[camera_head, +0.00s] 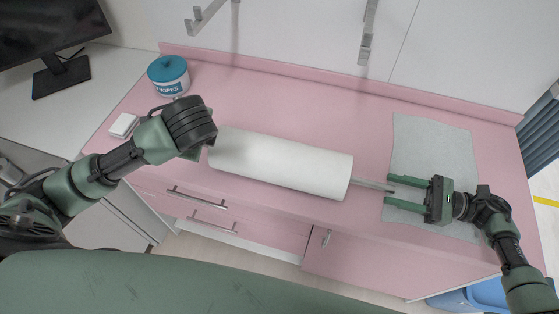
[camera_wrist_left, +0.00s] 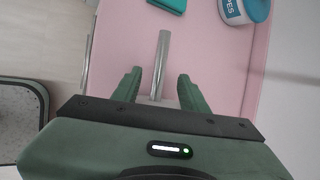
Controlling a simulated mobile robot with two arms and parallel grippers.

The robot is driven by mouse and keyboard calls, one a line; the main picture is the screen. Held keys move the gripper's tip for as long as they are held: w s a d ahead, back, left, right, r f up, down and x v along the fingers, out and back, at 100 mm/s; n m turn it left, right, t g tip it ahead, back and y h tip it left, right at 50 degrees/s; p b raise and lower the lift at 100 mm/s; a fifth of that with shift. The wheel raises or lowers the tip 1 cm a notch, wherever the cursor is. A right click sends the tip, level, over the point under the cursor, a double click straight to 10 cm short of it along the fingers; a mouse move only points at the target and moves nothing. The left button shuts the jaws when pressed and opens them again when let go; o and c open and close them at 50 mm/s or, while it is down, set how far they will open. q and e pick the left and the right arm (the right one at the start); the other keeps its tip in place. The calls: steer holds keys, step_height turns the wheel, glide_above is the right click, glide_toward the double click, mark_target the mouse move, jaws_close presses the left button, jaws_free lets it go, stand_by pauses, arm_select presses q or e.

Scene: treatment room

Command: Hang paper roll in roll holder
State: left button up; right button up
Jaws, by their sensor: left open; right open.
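The white paper roll (camera_head: 280,163) lies on the pink counter, with a metal rod (camera_head: 372,185) sticking out of its right end. My right gripper (camera_head: 390,190) is open, and the rod's right tip reaches the gap between its fingertips. My left gripper (camera_head: 203,146) is at the roll's left end, its fingers mostly hidden there. In the left wrist view it is open (camera_wrist_left: 158,84), with the rod (camera_wrist_left: 162,62) between its fingers. The roll holder shows as two metal brackets on the wall, left (camera_head: 205,14) and right (camera_head: 367,38).
A wipes tub (camera_head: 168,76) with a teal lid and a white box (camera_head: 123,125) stand on the counter's left. A grey cloth (camera_head: 432,150) lies under my right gripper. A monitor (camera_head: 45,25) is far left. The counter behind the roll is clear.

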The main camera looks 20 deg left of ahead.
mark_target(367, 181)
arm_select(q)
steer(key=shift+x, duration=3.9)
arm_select(e)
steer(key=shift+a, duration=3.9)
arm_select(q)
jaws_close()
arm_select(e)
jaws_close()
